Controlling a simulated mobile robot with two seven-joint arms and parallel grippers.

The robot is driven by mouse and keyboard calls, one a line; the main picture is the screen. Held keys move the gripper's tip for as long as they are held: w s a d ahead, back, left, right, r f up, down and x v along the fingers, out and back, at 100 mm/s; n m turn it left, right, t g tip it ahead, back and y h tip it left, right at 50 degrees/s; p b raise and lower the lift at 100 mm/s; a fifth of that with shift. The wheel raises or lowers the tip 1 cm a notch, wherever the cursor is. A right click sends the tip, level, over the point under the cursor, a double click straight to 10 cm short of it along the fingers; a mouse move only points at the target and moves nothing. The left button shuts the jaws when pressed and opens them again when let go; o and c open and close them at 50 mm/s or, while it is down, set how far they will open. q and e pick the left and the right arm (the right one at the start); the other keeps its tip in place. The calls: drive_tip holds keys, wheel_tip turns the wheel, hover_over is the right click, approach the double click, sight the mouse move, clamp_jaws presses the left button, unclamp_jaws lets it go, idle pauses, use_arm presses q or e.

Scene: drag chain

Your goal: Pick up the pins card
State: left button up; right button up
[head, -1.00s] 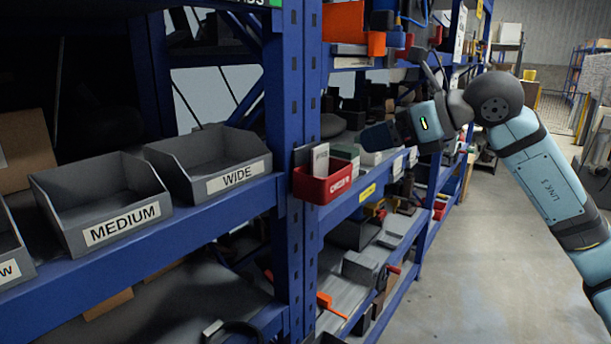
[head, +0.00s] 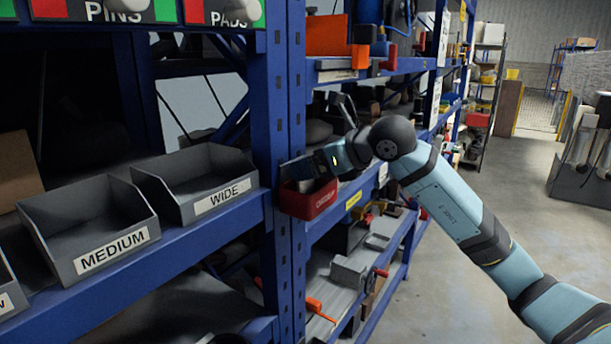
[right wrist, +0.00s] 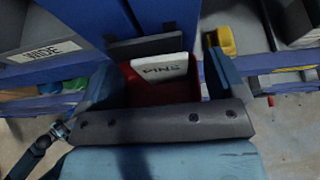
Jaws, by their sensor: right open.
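The pins card (right wrist: 160,69) is white with dark lettering and stands upright in a small red bin (right wrist: 140,90) in the right wrist view. The same red bin (head: 309,202) hangs on the blue rack post in the head view, where my right gripper mostly hides the card. My right gripper (head: 303,170) is at the bin's top. In the right wrist view its two blue fingers are spread, one on each side of the bin and card. I cannot tell if they touch anything. My left gripper is out of view.
Grey bins labelled MEDIUM (head: 112,252) and WIDE (head: 220,197) stand on the shelf left of the post. A dark plate (right wrist: 145,47) stands behind the card. Orange and dark parts fill shelves to the right. The floor (head: 430,290) at right is clear.

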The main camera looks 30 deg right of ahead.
drive_tip(key=shift+w+a+f, duration=0.15)
drive_tip(key=shift+w+f, duration=0.05)
drive_tip(key=shift+w, duration=0.15)
drive_tip(key=shift+c, duration=0.4)
drive_tip(key=c, duration=0.9)
drive_tip(key=shift+s+r, duration=0.1)
